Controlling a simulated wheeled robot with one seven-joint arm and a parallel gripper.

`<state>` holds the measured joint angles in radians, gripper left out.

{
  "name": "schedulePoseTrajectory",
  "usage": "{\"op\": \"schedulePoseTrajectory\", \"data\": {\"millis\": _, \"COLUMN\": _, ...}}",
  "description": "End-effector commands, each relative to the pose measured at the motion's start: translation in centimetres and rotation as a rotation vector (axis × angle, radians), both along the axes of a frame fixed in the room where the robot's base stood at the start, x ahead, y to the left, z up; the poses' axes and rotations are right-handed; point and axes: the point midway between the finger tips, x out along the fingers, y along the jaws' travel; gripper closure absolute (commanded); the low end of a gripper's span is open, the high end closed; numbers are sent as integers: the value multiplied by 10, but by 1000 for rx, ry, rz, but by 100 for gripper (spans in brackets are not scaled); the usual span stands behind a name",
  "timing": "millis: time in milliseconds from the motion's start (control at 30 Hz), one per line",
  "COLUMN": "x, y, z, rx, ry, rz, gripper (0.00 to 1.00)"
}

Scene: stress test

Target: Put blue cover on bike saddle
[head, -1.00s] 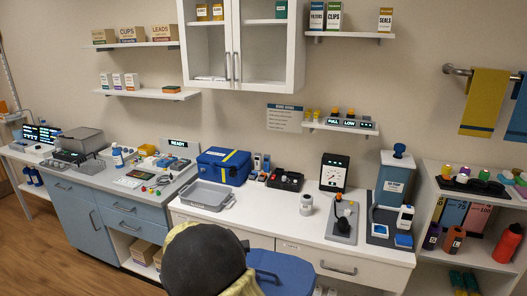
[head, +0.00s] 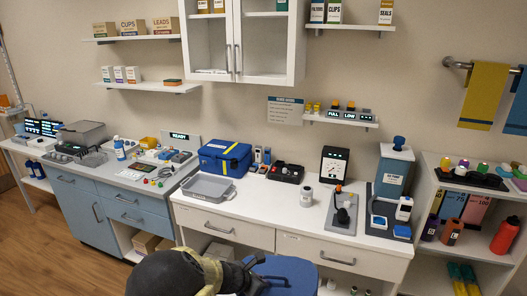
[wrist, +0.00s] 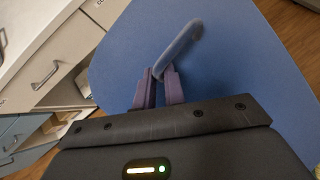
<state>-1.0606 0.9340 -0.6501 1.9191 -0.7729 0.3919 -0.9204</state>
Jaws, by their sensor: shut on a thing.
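The blue cover (head: 290,274) shows at the bottom of the head view as a broad blue piece in front of the white counter. It fills much of the wrist view as a smooth blue surface (wrist: 235,75), with a blue-grey loop (wrist: 184,40) standing up from it. My gripper (wrist: 160,85) is shut on the base of this loop, its two purple fingers close together. In the head view my dark gripper (head: 254,264) is at the cover's left edge. I cannot make out the bike saddle; whether it lies under the cover is hidden.
The white counter (head: 262,212) behind holds a grey tray (head: 207,187), a blue bag (head: 225,158), a gauge (head: 334,166) and a pump unit (head: 394,175). Blue drawers (head: 133,215) stand left. An open shelf (head: 440,262) with bottles stands right. Wooden floor (head: 50,255) is clear at left.

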Motion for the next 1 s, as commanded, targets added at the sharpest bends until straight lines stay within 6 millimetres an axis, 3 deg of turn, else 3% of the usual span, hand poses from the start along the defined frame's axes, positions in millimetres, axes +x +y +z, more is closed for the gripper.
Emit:
{"op": "schedulePoseTrajectory", "data": {"millis": 500, "x": 0, "y": -57, "z": -71, "rx": -7, "ry": -1, "rz": 253, "gripper": 100}}
{"op": "schedulePoseTrajectory", "data": {"millis": 800, "x": -3, "y": -98, "z": -94, "rx": 1, "ry": -3, "rz": 438, "gripper": 100}}
{"op": "schedulePoseTrajectory", "data": {"millis": 1000, "x": -6, "y": -131, "z": -96, "rx": 2, "ry": -2, "rz": 589, "gripper": 100}}
